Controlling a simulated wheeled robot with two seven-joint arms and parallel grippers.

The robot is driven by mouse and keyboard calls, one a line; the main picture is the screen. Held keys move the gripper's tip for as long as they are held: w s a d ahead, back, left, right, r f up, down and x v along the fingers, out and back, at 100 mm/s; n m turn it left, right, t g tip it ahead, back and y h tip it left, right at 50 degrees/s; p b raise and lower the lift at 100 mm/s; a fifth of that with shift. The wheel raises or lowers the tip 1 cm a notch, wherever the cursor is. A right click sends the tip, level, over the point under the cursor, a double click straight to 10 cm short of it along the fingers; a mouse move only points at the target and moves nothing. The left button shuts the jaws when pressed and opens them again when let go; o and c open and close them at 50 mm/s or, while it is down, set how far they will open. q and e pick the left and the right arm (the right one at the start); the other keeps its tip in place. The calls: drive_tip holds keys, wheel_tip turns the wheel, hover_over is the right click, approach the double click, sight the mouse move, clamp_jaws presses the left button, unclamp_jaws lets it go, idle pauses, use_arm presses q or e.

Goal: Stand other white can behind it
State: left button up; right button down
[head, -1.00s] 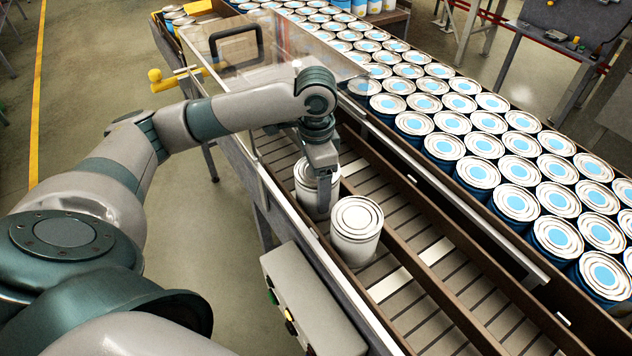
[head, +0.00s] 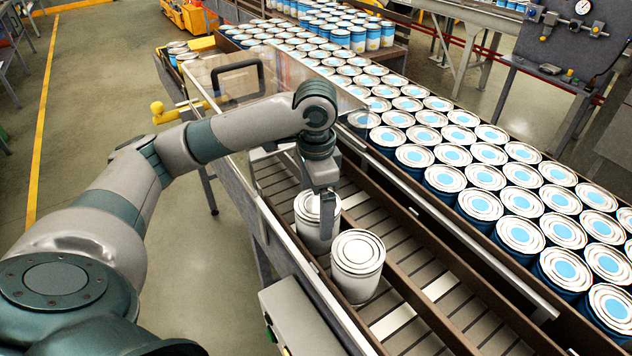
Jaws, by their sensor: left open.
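Two plain white cans stand upright on the near roller lane. The front white can (head: 358,268) is nearer to me and to the right. The other white can (head: 309,222) stands just behind it, up the lane to the left, with a small gap or light contact; I cannot tell which. My left gripper (head: 326,212) points down at the rear can's right side, with a finger in front of its wall. The jaws are open, and part of the rear can is hidden by the finger. My right gripper is not in view.
Many blue-and-white cans (head: 452,155) fill the wide lane to the right, behind a brown divider rail. A clear guard panel with a black handle (head: 237,82) stands behind my left arm. A grey control box (head: 308,318) is at the lane's near side. Rollers in front of the cans are bare.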

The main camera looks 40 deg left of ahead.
use_arm(q)
wheel_tip(320, 180, up, 8)
drive_tip(key=shift+b, duration=0.8)
drive_tip(key=shift+r, duration=0.1)
